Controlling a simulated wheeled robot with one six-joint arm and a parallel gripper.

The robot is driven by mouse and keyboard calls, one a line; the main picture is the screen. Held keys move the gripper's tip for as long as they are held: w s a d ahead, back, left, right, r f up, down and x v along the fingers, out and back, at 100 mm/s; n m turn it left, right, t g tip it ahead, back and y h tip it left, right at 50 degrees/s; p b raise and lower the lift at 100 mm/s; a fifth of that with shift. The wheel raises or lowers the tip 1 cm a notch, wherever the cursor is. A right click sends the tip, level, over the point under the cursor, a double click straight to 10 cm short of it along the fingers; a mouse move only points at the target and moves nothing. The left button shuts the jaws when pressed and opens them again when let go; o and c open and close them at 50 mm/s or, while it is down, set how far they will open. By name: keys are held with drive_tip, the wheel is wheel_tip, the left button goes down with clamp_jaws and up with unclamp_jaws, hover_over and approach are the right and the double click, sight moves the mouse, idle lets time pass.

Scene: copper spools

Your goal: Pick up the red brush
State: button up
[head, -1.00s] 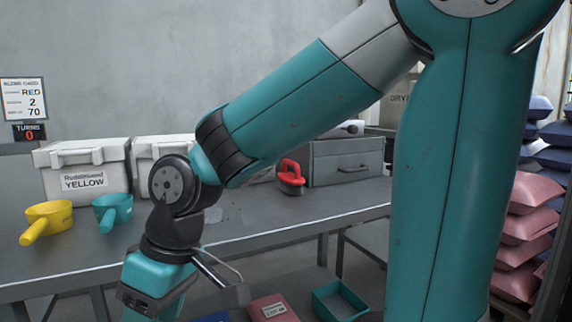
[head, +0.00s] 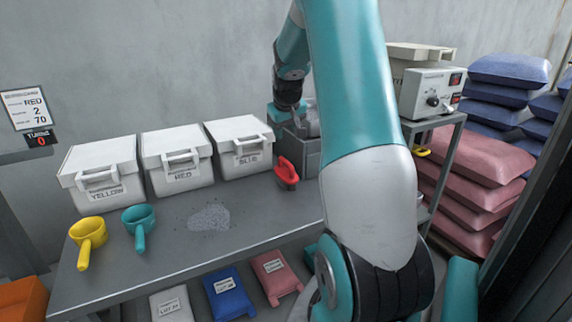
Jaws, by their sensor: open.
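The red brush (head: 287,171) lies on the grey table, just in front of the grey drawer box, with its handle side up. My gripper (head: 281,113) shows in part behind my arm, above the left end of the drawer box. It is open, apart from the brush and further back than it. Its fingertips are hard to make out against the box.
White lidded bins labelled yellow (head: 100,178), red (head: 178,160) and blue (head: 240,147) line the wall. A yellow scoop (head: 87,236), a teal scoop (head: 138,219) and a grey powder patch (head: 209,217) are on the table (head: 190,255). The drawer box (head: 302,150) stands behind the brush.

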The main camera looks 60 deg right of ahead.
approach(286, 160)
drive_tip(key=x, duration=0.3)
drive_tip(key=p+x, duration=0.1)
drive_tip(key=shift+a+f, duration=0.15)
drive_tip(key=shift+f, duration=0.35)
drive_tip(key=shift+d+p+x, duration=0.1)
drive_tip(key=shift+p+x, duration=0.2)
drive_tip(key=shift+x, duration=1.25)
drive_tip(key=shift+d+p+x, duration=0.15)
drive_tip(key=shift+p+x, duration=0.1)
drive_tip(key=shift+x, duration=1.25)
drive_tip(key=shift+w+r, duration=0.1)
drive_tip(key=shift+r, duration=0.05)
clamp_jaws()
